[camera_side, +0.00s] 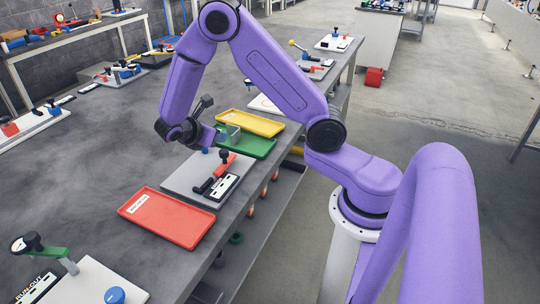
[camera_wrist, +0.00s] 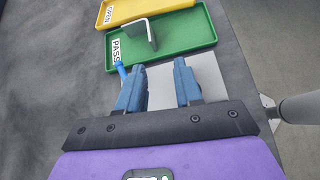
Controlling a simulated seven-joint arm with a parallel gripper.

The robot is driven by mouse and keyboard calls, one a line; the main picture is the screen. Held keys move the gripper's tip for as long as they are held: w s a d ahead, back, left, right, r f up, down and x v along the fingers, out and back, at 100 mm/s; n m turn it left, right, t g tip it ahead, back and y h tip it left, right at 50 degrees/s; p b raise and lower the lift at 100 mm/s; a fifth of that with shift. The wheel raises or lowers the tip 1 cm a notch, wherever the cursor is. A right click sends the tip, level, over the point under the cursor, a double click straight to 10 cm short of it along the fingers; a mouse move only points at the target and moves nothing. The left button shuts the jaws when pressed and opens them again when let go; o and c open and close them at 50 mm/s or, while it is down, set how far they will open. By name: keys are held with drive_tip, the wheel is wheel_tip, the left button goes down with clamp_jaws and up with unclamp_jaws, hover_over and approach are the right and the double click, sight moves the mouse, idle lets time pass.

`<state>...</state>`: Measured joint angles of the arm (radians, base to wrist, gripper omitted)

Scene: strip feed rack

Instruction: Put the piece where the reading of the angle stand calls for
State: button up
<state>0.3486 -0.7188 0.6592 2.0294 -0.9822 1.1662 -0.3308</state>
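A grey L-shaped metal piece (camera_wrist: 152,36) stands in the green tray (camera_wrist: 190,40), whose label reads PASS; the piece also shows in the side view (camera_side: 232,132). My gripper (camera_wrist: 158,84) is open, with its two blue-grey fingers apart and nothing held between them. It is on the near side of the green tray, apart from the piece. The angle stand (camera_side: 178,184) is a grey plate with a red block, black knobs and a white-and-black display (camera_side: 224,187). The display's reading is too small to tell. My gripper is above the stand's far end in the side view.
The yellow tray (camera_wrist: 150,8), labelled OPEN, lies behind the green one. A red tray (camera_side: 165,220) with an unreadable label lies in front of the stand, empty. Other fixtures (camera_side: 75,280) stand along the table. The table's left middle is clear.

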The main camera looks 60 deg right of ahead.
drive_tip(key=s+a+r+m+y, duration=0.1)
drive_tip(key=s+a+r+y, duration=0.1)
drive_tip(key=s, duration=0.7)
drive_tip(key=s+a+r+m+y, duration=0.1)
drive_tip(key=s+a+r+y, duration=0.2)
drive_tip(key=s, duration=0.7)
drive_tip(key=s+a+r+m+y, duration=0.2)
drive_tip(key=s+a+r+y, duration=0.1)
drive_tip(key=s+a+y, duration=0.3)
drive_tip(key=s+a, duration=0.2)
drive_tip(key=s, duration=0.1)
drive_tip(key=shift+s+a, duration=0.15)
drive_tip(key=shift+a, duration=0.2)
drive_tip(key=shift+r, duration=0.1)
